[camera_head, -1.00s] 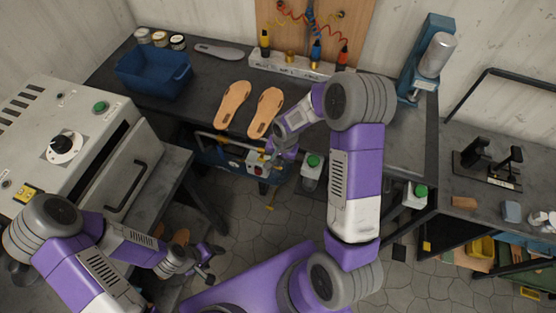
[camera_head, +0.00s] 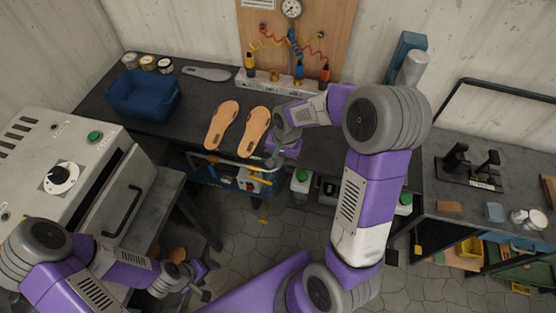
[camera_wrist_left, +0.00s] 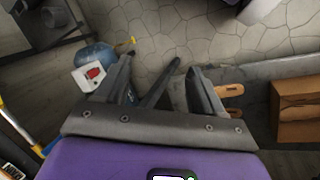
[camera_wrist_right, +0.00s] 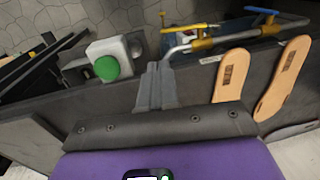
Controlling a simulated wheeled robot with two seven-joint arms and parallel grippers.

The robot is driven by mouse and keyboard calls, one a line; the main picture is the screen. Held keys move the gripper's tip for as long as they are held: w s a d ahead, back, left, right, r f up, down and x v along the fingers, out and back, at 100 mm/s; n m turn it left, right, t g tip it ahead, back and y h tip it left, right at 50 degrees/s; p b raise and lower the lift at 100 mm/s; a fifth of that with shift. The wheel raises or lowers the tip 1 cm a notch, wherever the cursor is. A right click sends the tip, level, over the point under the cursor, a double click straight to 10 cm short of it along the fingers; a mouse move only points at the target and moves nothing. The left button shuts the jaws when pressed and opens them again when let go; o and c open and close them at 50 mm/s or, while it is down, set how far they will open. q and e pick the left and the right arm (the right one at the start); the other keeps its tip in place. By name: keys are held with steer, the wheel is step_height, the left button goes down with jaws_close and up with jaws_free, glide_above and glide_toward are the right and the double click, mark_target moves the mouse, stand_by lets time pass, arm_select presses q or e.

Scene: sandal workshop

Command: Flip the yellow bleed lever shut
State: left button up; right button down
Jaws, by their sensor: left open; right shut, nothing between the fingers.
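A blue compressor (camera_head: 232,180) sits under the bench, partly hidden by its edge. In the left wrist view its blue tank (camera_wrist_left: 95,53) carries a white box with a red switch (camera_wrist_left: 93,73). The small yellow lever (camera_wrist_left: 131,41) sticks out past the tank's end; a small yellow piece (camera_head: 263,221), likely the same lever, shows low in the head view. Its exact setting is too small to tell. My right gripper (camera_wrist_right: 157,88) is shut and empty, at the bench's front edge above the compressor. My left gripper (camera_head: 207,281) is open and empty, low at the front left, away from the lever.
The dark bench (camera_head: 205,85) overhangs the compressor and bears two tan sandal soles (camera_head: 221,126) and a blue bin (camera_head: 143,96). A grey oven (camera_head: 60,160) fills the left. The floor in front is clear.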

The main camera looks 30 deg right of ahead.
arm_select(q)
steer(key=shift+c, duration=0.9)
steer(key=c, duration=1)
jaws_close()
arm_select(e)
steer(key=s+a+f+n+y, duration=0.1)
steer(key=s+a+f+n, duration=0.2)
steer(key=s+a+f, duration=0.4)
steer(key=s+a+f+n+y, duration=0.2)
steer(key=s+a+f, duration=0.5)
steer(key=f, duration=0.6)
steer(key=shift+s+a+f+n+g, duration=0.35)
steer(key=shift+a+n, duration=0.35)
steer(key=shift+a, duration=0.25)
steer(key=shift+r, duration=0.1)
